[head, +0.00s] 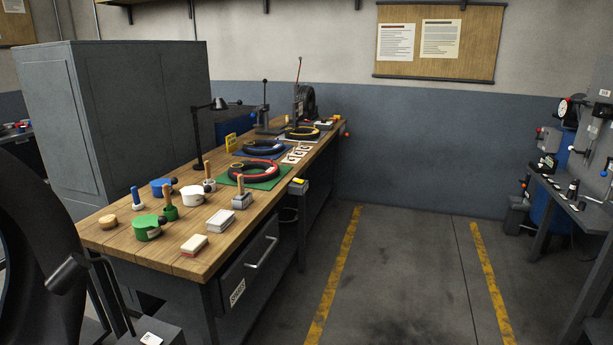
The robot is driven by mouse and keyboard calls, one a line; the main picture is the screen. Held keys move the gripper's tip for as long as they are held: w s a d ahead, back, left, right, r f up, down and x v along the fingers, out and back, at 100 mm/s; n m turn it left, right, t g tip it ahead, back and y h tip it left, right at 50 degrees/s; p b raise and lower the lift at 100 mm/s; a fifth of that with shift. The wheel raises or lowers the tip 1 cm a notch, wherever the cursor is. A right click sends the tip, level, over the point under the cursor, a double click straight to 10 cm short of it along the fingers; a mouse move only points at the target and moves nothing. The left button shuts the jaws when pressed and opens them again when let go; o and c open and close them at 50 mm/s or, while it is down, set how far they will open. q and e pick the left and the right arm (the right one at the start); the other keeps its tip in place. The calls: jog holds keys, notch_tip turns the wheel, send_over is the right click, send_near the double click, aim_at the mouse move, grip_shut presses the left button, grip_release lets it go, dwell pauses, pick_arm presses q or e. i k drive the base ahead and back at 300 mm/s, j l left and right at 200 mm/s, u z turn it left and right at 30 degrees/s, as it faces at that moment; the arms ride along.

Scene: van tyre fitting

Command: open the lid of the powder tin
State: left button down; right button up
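Neither of my grippers shows in the head view. Three squat round tins stand on the near part of the wooden workbench (175,263): a green tin (146,230), a blue tin (160,188) and a white tin (191,198). Each has a dark round knob beside its top. Their lids look closed, but they are small in the view. I cannot tell which one is the powder tin; their labels are too small to read.
Near the tins are a green-handled tool (170,212), a blue-handled tool (137,200), a wooden disc (108,222) and a red-and-white block (194,245). Tyres lie on mats farther back. A grey cabinet (130,110) stands behind the bench. The floor (400,270) to the right is clear.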

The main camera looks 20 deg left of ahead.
aim_at(156, 183)
jog(key=i+u, duration=0.15)
jog(key=i, duration=0.3)
jog(key=i+l+u, duration=0.15)
jog(key=i, duration=0.25)
jog(key=i+l+u, duration=0.15)
jog(key=i, duration=0.3)
jog(key=i+l+u, duration=0.15)
jog(key=i, duration=0.3)
